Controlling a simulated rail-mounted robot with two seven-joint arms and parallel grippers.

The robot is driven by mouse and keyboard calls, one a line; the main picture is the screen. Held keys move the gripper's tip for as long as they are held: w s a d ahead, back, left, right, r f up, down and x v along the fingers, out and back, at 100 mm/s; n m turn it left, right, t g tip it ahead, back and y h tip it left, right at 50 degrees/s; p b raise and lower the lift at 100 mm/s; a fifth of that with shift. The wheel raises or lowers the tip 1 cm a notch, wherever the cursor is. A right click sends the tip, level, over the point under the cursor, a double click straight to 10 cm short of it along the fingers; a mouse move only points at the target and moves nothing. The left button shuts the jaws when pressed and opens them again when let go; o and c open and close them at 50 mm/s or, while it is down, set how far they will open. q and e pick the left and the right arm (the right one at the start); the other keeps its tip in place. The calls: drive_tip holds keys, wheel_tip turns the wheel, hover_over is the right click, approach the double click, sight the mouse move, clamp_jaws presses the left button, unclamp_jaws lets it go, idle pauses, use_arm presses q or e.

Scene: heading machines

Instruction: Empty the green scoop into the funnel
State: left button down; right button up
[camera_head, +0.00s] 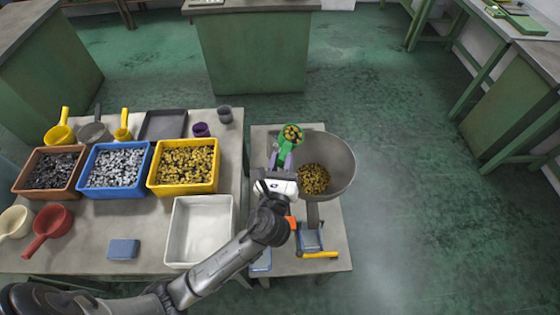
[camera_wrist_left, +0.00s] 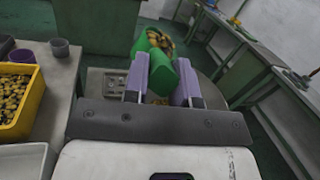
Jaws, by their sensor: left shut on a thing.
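The green scoop (camera_head: 291,140) holds yellow and dark pieces and is over the far left part of the funnel's rim. My left gripper (camera_head: 281,160) is shut on its handle; the wrist view shows the green handle (camera_wrist_left: 163,77) between the two purple fingers. The scoop's bowl (camera_wrist_left: 152,40) looks roughly upright, with pieces in it. The grey funnel (camera_head: 340,160) stands on the small right-hand table with similar yellow and dark pieces inside. In the wrist view the funnel is mostly hidden behind the gripper. My right gripper is not in view.
On the left table (camera_head: 150,225) stand a brown bin (camera_head: 20,186), a blue bin (camera_head: 116,191) and a yellow bin (camera_head: 185,190) of pieces, and an empty white tray (camera_head: 203,256). Other scoops and cups lie around them. The floor right of the funnel is clear.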

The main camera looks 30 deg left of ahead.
use_arm(q)
drive_tip(key=d+m+p, duration=0.1)
drive_tip(key=m, duration=0.2)
drive_tip(key=d+f+m+t+h+p, duration=0.1)
drive_tip(key=m, duration=0.3)
drive_tip(key=m+t+h+p, duration=0.1)
drive_tip(key=m, duration=0.2)
drive_tip(key=shift+w+d+f+m, duration=0.15)
drive_tip(key=shift+w+d+m, duration=0.15)
drive_tip(key=shift+d+m, duration=0.1)
drive_tip(key=shift+d+f+m+t+h+p, duration=0.2)
drive_tip(key=shift+f+m+t+h+p, duration=0.15)
drive_tip(key=shift+m+p, duration=0.4)
drive_tip(key=shift+w+d+f+m+h+p, duration=0.1)
drive_tip(key=shift+d+f+m+h+p, duration=0.15)
drive_tip(key=shift+m, duration=0.3)
drive_tip(key=shift+s+f+m+h+p, duration=0.1)
drive_tip(key=shift+f+m+p, duration=0.2)
drive_tip(key=shift+m, duration=0.25)
drive_tip(key=shift+w+d+f+m+h+p, duration=0.1)
drive_tip(key=shift+d+f+m+h+p, duration=0.1)
drive_tip(key=shift+f+m, duration=0.25)
drive_tip(key=shift+r, duration=0.1)
